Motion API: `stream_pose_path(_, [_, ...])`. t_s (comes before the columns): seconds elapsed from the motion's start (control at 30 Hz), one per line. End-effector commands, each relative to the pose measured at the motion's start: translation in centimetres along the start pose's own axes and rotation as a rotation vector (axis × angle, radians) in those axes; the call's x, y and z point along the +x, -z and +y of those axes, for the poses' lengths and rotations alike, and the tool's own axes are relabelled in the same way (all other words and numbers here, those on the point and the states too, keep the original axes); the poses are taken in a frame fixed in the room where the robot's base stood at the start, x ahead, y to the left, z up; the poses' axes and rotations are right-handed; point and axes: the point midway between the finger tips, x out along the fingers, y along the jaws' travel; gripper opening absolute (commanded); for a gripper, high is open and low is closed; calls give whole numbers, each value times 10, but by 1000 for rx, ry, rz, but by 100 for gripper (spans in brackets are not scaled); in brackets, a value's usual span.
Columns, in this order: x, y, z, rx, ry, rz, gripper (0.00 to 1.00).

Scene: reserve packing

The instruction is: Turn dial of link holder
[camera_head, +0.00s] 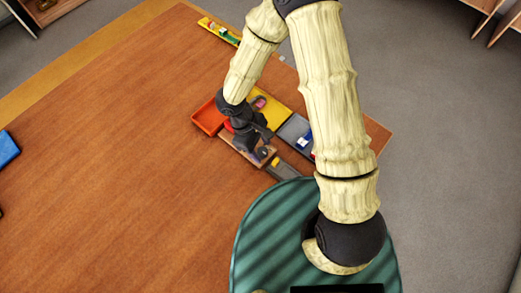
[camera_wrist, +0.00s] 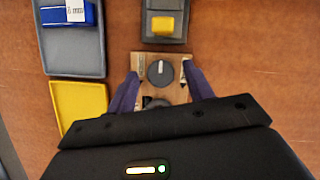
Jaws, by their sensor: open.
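The link holder is a small wooden block (camera_wrist: 176,92) on the table. It carries a dark round dial (camera_wrist: 160,72) with a pale pointer mark, and a second dark round part sits nearer my gripper, partly hidden by it. In the head view the wooden block (camera_head: 236,147) shows beneath my gripper. My gripper (camera_wrist: 161,88) is open, with its two purple-dark fingers on either side of the block and the dial between and slightly beyond the tips. I cannot tell whether the fingers touch the block. In the head view my gripper (camera_head: 262,150) is over the block.
A grey tray (camera_wrist: 88,62) holds a blue box (camera_wrist: 60,14). A yellow tray (camera_wrist: 80,98) is left of the block. A dark device with a yellow part (camera_wrist: 164,26) lies just beyond it. An orange-red tray (camera_head: 207,117) is beside. The table's left (camera_head: 100,150) is clear.

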Motion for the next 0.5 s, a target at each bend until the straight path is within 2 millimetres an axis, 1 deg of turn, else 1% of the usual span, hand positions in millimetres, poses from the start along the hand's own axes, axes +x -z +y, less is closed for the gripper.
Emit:
stream_pose_path(0.07, [4,0,0,0,0,0,52])
stream_pose_path(0.33, [4,0,0,0,0,0,52])
stream_pose_path(0.37, [4,0,0,0,0,0,50])
stream_pose_path(0.5, [4,0,0,0,0,0,22])
